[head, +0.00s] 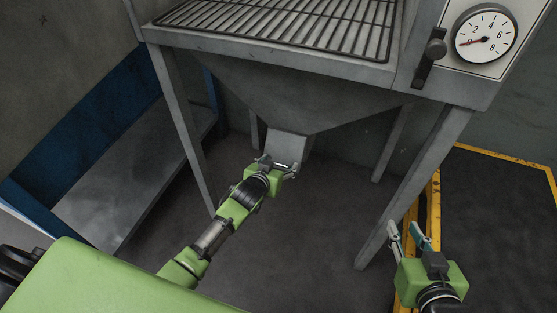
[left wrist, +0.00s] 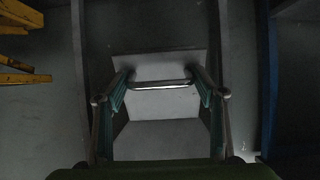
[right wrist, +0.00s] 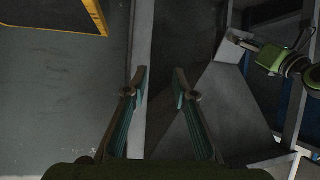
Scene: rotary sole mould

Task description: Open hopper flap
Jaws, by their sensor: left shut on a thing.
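The hopper (head: 300,95) is a grey metal funnel on legs under a grate. At its lower outlet is a pale grey flap (head: 287,146), which also shows in the left wrist view (left wrist: 160,135). A bar-shaped metal handle (left wrist: 163,84) on the flap lies between my left fingertips. My left gripper (head: 278,163) is shut on this handle, its fingers at the handle's two ends. My right gripper (head: 407,236) is open and empty, to the right of the hopper's front right leg. In the right wrist view its fingertips (right wrist: 160,78) stand apart.
A dial gauge (head: 484,40) and a dark lever (head: 431,58) are on the panel at upper right. Hopper legs (head: 415,185) stand near both arms. A yellow frame (head: 434,205) is beside my right gripper. A grey bench (head: 130,175) stands at left.

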